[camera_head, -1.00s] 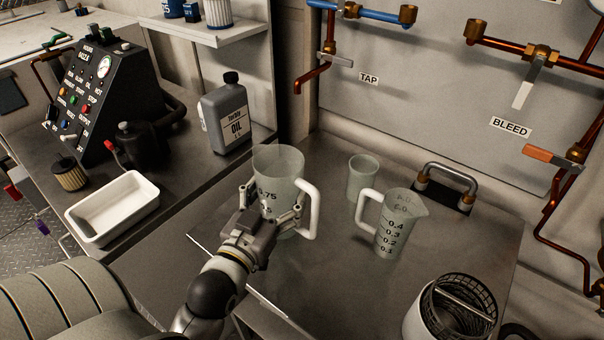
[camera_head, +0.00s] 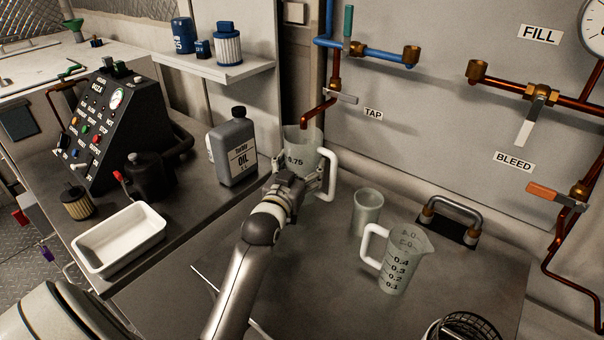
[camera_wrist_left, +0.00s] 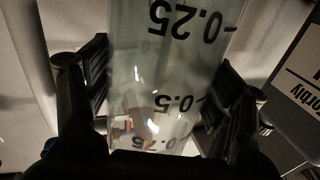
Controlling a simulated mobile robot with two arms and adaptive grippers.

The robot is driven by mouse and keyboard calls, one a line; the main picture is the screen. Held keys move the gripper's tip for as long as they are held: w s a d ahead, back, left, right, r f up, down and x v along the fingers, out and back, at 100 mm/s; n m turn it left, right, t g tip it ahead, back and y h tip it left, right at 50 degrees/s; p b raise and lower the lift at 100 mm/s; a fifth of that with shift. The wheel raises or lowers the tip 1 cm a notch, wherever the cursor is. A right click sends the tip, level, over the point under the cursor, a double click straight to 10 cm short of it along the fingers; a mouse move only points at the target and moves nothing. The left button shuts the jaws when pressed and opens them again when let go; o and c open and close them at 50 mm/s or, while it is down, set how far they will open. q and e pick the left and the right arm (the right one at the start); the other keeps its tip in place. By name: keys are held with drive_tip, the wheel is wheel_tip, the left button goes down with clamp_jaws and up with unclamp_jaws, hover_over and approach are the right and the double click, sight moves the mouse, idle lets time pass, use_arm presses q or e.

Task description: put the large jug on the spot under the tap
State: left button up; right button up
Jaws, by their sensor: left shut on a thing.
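The large jug (camera_head: 301,142), clear with a white handle and dark scale marks, is upright at the back of the metal worktop. My left gripper (camera_head: 308,183) is shut around its body from the front. In the left wrist view the jug (camera_wrist_left: 165,75) fills the middle between the two fingers. The tap (camera_head: 318,108), a copper spout with a grey lever, hangs over the jug's mouth in the head view. I cannot tell whether the jug's base touches the surface; it is hidden behind my gripper.
A smaller measuring jug (camera_head: 400,262) and a clear beaker (camera_head: 367,212) stand to the right. A grey oil bottle (camera_head: 233,150) stands close on the left, with a white tray (camera_head: 119,240) further left. A metal handle (camera_head: 452,212) is at the back right.

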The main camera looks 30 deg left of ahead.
sight(302, 175)
use_arm(q)
drive_tip(key=shift+w, duration=0.35)
drive_tip(key=shift+a+f, duration=0.1)
drive_tip(key=shift+f, duration=0.2)
wheel_tip(302, 175, down, 3)
drive_tip(key=shift+r, duration=0.1)
use_arm(e)
drive_tip(key=shift+a, duration=0.45)
use_arm(q)
drive_tip(key=o, duration=1.1)
use_arm(e)
drive_tip(key=shift+d, duration=0.3)
drive_tip(key=shift+r, duration=0.1)
